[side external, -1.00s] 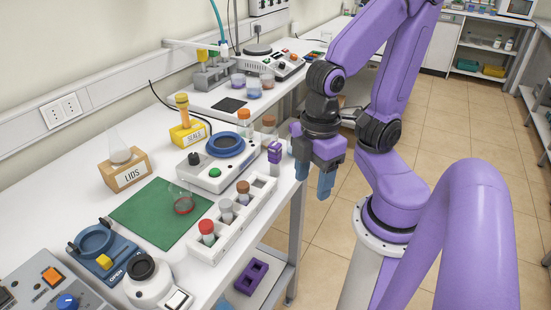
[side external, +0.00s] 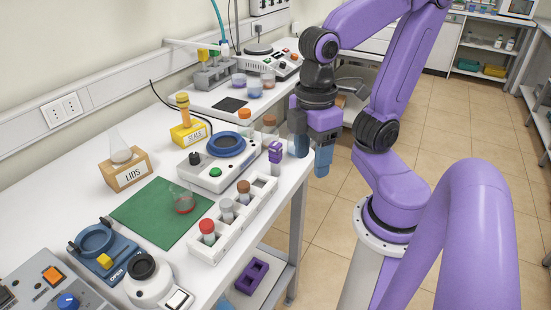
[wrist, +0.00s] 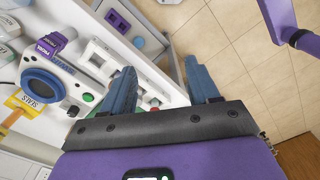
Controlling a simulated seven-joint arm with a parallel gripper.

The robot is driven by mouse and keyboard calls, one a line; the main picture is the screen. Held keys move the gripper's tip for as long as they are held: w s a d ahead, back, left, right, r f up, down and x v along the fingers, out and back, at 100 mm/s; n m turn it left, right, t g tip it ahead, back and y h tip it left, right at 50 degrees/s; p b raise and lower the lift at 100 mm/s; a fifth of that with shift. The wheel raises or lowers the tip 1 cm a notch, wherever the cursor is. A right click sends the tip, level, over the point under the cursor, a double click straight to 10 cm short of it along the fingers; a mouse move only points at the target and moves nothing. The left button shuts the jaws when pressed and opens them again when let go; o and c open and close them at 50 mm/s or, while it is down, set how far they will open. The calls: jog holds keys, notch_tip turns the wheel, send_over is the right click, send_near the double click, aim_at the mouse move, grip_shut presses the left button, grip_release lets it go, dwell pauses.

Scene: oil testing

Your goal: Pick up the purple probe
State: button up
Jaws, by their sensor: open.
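The purple probe (side external: 275,152) stands upright at the far end of the white rack (side external: 232,235), near the table's right edge. In the wrist view, a purple piece with white lettering, seemingly the probe (wrist: 50,44), shows at upper left beside the blue ring. My gripper (side external: 312,160) is open and empty, to the right of the probe and apart from it, by the table edge. In the wrist view, its blue fingers (wrist: 160,72) are spread, with the table edge and floor between and beyond them.
Several capped vials stand in the rack, including a red-capped one (side external: 207,231). A white device with a blue ring (side external: 225,145) sits left of the probe. A purple holder (side external: 251,277) lies on the lower shelf.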

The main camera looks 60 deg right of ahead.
jog(key=w+d+f+m+g, duration=0.1)
jog(key=w+d+m+g, duration=0.2)
jog(key=w+d+m, duration=0.5)
jog(key=m+t+y, duration=0.5)
jog(key=m+y, duration=0.5)
jog(key=m, duration=1.2)
send_over(281, 174)
jog(key=s+d, duration=0.5)
jog(key=s, duration=0.1)
jog(key=s+d+r+m+t, duration=0.1)
jog(key=s+d+m+t, duration=0.4)
jog(key=d+m+t, duration=0.3)
notch_tip(281, 174, down, 12)
jog(key=a, duration=0.2)
jog(key=shift+m+h, duration=0.3)
jog(key=x, duration=1.7)
jog(key=shift+s+f, duration=0.1)
jog(key=shift+f, duration=0.1)
grip_shut()
